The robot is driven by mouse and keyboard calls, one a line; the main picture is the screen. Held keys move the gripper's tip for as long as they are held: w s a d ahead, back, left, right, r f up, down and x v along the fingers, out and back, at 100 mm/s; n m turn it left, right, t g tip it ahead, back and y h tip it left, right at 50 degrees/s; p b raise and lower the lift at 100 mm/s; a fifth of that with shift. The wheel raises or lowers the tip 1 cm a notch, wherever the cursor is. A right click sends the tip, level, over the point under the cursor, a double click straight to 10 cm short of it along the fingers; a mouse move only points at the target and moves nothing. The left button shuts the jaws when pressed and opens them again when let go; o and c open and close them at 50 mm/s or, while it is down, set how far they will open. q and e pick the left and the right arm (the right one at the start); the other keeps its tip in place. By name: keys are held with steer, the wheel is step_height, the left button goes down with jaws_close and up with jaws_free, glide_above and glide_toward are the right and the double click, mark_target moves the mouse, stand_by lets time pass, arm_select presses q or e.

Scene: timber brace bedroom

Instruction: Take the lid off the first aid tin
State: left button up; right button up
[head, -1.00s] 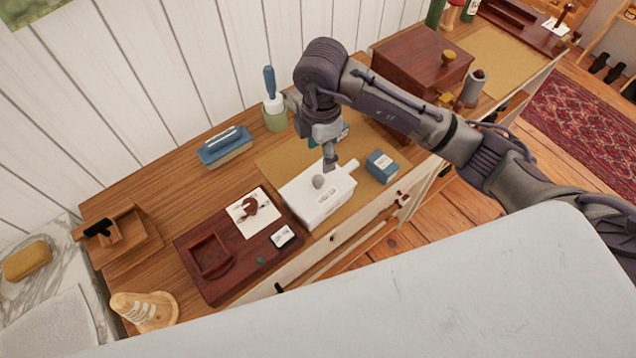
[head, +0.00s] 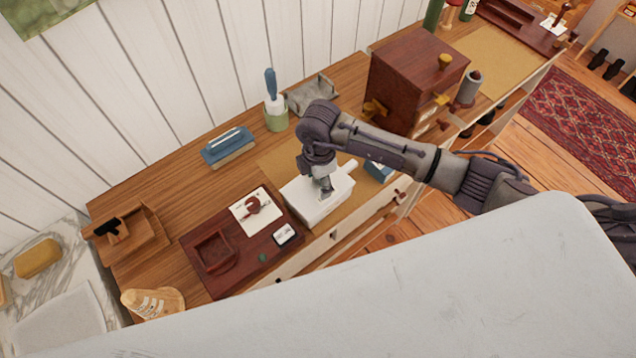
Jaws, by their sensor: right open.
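The first aid tin (head: 311,212) is a white box on a tan mat on the wooden dresser top. Its white lid (head: 343,181) is on it, with a short tab sticking out at the upper right. My right gripper (head: 325,192) is open and points down over the middle of the lid, at the grey knob. The gripper hides the knob, and I cannot tell whether the fingers are around it or touching it. My left gripper is not in view.
A dark red wooden tray (head: 225,277) with a note and small items lies left of the tin. A blue box (head: 378,171) is close on the right, partly behind my arm.

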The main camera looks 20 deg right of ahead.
jaws_close()
steer(key=shift+r, duration=0.2)
